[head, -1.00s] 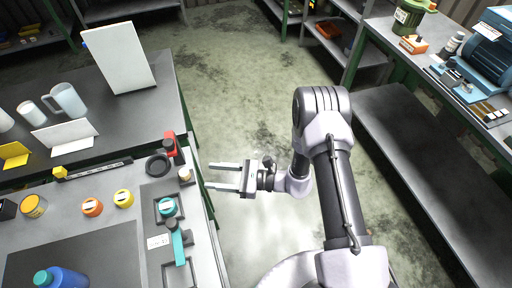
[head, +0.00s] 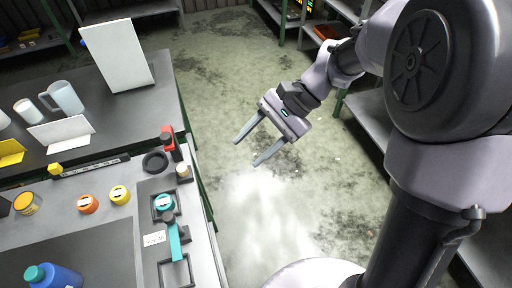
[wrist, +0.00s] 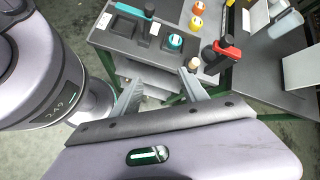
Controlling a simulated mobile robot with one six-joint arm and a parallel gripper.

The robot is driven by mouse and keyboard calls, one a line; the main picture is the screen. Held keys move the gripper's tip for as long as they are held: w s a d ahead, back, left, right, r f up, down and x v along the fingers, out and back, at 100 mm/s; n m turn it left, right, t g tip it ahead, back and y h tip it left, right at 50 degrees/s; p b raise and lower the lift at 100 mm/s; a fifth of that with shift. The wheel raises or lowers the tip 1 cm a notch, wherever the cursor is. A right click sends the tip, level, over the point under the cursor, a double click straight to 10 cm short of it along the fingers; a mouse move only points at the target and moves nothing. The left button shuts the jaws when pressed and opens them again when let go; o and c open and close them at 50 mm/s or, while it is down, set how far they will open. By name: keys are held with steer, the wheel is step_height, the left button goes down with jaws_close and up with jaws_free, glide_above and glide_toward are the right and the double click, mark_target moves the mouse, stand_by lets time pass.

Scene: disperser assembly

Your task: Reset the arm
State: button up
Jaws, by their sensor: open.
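My gripper (head: 248,148) is open and empty. In the head view it hangs over the bare floor, to the right of the workbench and apart from it, with its fingers angled down and to the left. In the wrist view its two fingers (wrist: 163,92) stand apart with nothing between them, and the bench edge shows beyond them. My arm fills much of the right side of the head view and hides part of the shelving there.
The workbench (head: 108,212) on the left bears a teal-handled tool (head: 174,240), orange (head: 88,203) and yellow (head: 119,194) jars, a blue bottle (head: 60,277) and a red-topped device (head: 168,142). Shelves line the back. The floor (head: 228,80) between is clear.

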steer(key=shift+d+r+h, duration=0.3)
steer(key=shift+d+r, duration=0.05)
steer(key=shift+r, duration=0.05)
steer(key=s+d+r+n+t+h, duration=0.1)
steer(key=s+d+r+t+h, duration=0.2)
steer(key=s, duration=0.3)
steer(key=s+d+r+n+t+h, duration=0.2)
steer(key=s+d+r+t, duration=0.1)
steer(key=s+d+t, duration=0.2)
steer(key=shift+s+d+n+t+h, duration=0.3)
steer(key=shift+s+d+h, duration=0.1)
steer(key=shift+s+d, duration=0.3)
steer(key=shift+a, duration=0.1)
